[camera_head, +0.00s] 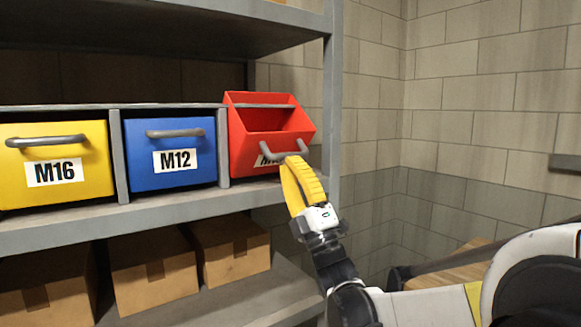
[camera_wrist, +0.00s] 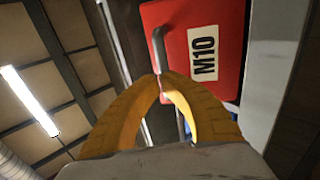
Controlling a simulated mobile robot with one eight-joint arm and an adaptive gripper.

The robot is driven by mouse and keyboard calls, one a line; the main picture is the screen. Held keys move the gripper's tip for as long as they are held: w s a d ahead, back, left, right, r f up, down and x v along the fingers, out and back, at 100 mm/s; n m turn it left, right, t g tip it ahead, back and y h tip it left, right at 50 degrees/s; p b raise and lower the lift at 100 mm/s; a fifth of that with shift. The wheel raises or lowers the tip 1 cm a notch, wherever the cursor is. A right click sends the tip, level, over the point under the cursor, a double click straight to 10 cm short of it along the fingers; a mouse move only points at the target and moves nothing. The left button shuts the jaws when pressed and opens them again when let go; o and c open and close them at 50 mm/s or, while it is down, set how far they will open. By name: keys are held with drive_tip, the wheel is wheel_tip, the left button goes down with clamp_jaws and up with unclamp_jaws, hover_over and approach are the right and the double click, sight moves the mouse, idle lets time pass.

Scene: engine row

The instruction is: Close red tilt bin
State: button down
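The red tilt bin (camera_head: 245,133) is at the right end of the shelf row in the head view. It is tilted forward and open at the top. Its grey handle (camera_head: 298,148) runs across the front, beside a partly hidden label. In the wrist view the bin's red front (camera_wrist: 226,32) carries an M10 label, and the handle (camera_wrist: 157,50) stands to its left. My gripper (camera_head: 293,160) has yellow fingers and is at the right end of the handle. In the wrist view its fingertips (camera_wrist: 165,77) come together at the handle's lower end. Contact there is partly hidden.
A blue M12 bin (camera_head: 200,165) and a yellow M16 bin (camera_head: 92,185) sit upright in the compartments to the left. Cardboard boxes (camera_head: 235,262) stand on the lower shelf. A grey shelf post (camera_head: 332,90) rises just right of the red bin.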

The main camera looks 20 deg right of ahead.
sight(280, 134)
drive_tip(key=shift+r, duration=0.15)
idle(0.3)
drive_tip(key=shift+w+r+g+p, duration=0.1)
drive_tip(key=shift+r+g+p, duration=0.15)
drive_tip(key=shift+p, duration=0.4)
drive_tip(key=shift+w+a+r+g+p, duration=0.1)
drive_tip(key=shift+r+g+p, duration=0.15)
drive_tip(key=shift+p, duration=0.2)
drive_tip(key=p, duration=0.1)
drive_tip(key=r+p, duration=0.1)
drive_tip(key=shift+w+r+g+h+p, duration=0.25)
drive_tip(key=shift+w+g+h+p, duration=0.05)
drive_tip(key=shift+g+h, duration=0.1)
drive_tip(key=r+g+p, duration=0.1)
drive_tip(key=w+r+g+p, duration=0.1)
drive_tip(key=p, duration=0.1)
drive_tip(key=shift+w+a+h, duration=0.15)
drive_tip(key=shift+a+h, duration=0.1)
drive_tip(key=shift+h, duration=0.05)
drive_tip(key=shift+w+a+r+p, duration=0.15)
drive_tip(key=shift+w+r+p, duration=0.2)
drive_tip(key=shift+p, duration=0.35)
drive_tip(key=shift+p+x, duration=0.75)
drive_tip(key=shift+x, duration=1.1)
drive_tip(key=shift+w+r, duration=0.1)
